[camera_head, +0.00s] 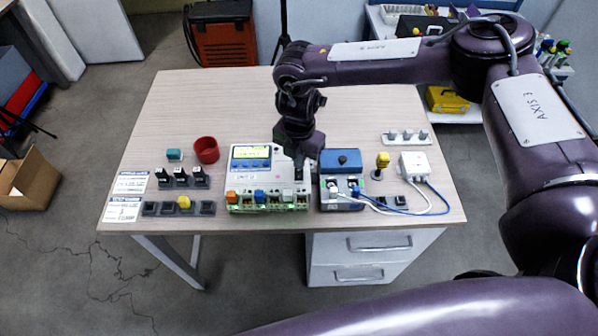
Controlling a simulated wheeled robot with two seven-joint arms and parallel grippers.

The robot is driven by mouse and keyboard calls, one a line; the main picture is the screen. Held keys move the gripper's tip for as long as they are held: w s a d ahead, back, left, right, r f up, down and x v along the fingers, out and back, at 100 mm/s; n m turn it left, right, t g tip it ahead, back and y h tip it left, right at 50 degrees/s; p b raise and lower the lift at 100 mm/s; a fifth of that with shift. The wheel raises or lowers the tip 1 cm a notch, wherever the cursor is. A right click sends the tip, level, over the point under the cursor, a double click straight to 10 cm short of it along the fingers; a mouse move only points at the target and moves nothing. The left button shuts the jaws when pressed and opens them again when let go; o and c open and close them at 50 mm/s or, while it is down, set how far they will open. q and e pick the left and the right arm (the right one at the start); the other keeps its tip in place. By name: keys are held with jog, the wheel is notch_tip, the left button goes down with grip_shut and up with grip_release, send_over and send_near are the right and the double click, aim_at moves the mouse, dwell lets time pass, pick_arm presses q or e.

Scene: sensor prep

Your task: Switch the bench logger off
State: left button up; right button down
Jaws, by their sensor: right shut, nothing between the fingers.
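The bench logger, which I take to be the white box with a lit yellow display (250,153), stands at the middle front of the table. My right gripper (299,172) points down over the logger's right end, fingers shut and empty. The fingertips hide that part of the top face, so the logger's switch cannot be made out. I cannot tell whether the fingertips touch it. My left gripper is out of view.
A blue-topped grey device (342,160) stands close to the logger's right. A white box with cables (414,164) and a yellow knob (382,160) are further right. A red cup (206,150) and small black holders (180,208) are left. The table's back left is clear.

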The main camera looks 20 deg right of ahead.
jog(key=shift+f+b, duration=0.4)
jog(key=shift+f, duration=0.3)
jog(key=shift+r, duration=0.1)
jog(key=shift+r+p, duration=2.95)
jog(key=shift+r, duration=0.55)
jog(key=shift+s+f, duration=0.1)
jog(key=shift+f, duration=0.05)
